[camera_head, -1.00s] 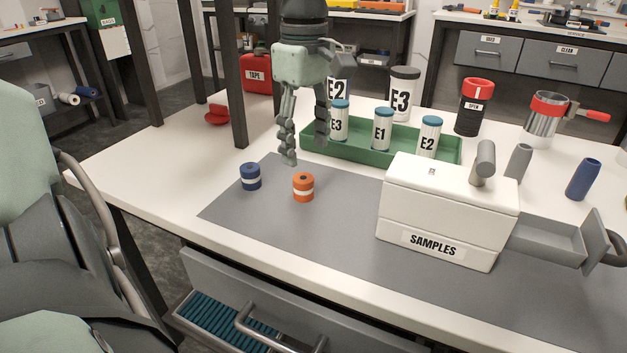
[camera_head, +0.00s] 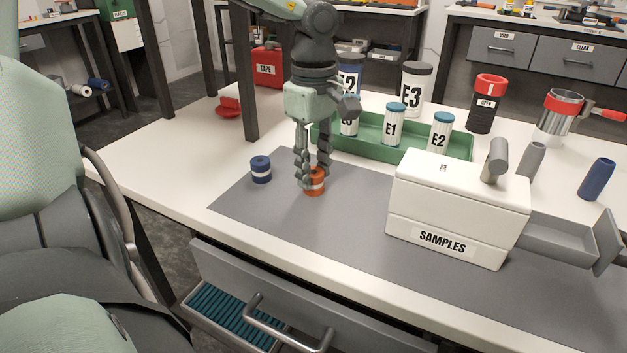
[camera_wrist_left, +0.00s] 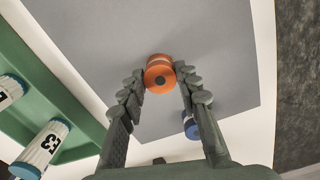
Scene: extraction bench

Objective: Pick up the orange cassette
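The orange cassette (camera_head: 315,181), a short cylinder with a pale band, stands on the grey mat (camera_head: 350,212). My left gripper (camera_head: 314,182) points down over it, with its fingers on either side of the cassette and partly hiding it in the head view. In the left wrist view the orange cassette (camera_wrist_left: 159,74) sits between the tips of the spread fingers (camera_wrist_left: 160,82). Whether the fingertips touch it is not clear. My right gripper is not in view.
A blue cassette (camera_head: 261,169) stands just left of the orange one. Behind is a green tray (camera_head: 372,152) with labelled tubes. The white SAMPLES box (camera_head: 455,205) stands to the right. An open drawer (camera_head: 250,310) juts out below the bench front.

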